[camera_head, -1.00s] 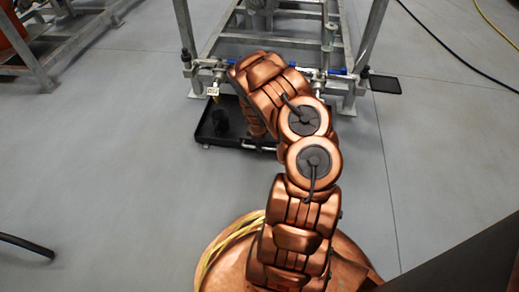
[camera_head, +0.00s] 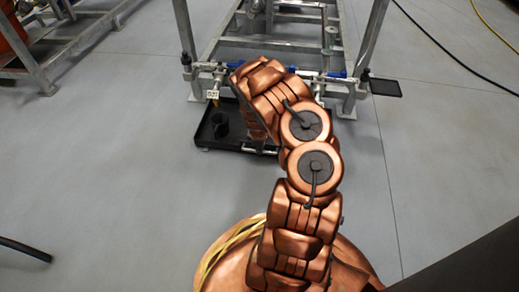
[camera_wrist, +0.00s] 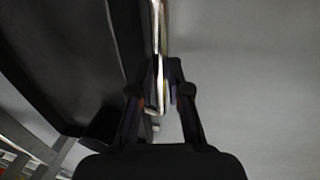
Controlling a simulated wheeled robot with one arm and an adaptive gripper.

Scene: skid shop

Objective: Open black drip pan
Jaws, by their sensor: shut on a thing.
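The black drip pan (camera_head: 207,133) lies low at the front of the metal skid frame, with a dark cup-shaped thing (camera_head: 219,124) in its left part. A metal bar handle (camera_head: 266,151) runs along its front edge. In the wrist view the pan (camera_wrist: 85,50) fills the left side, and the bright handle (camera_wrist: 158,35) runs down between my fingers. My gripper (camera_wrist: 161,92) is shut on the handle. In the head view my copper arm hides the gripper and the pan's right part.
The skid frame (camera_head: 285,45) stands behind the pan, with blue-handled valves (camera_head: 335,74) above it. A small black plate (camera_head: 385,88) sits at the right. Another frame (camera_head: 75,45) stands at the left. The grey floor in front is clear, apart from a black hose (camera_head: 25,248) at left.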

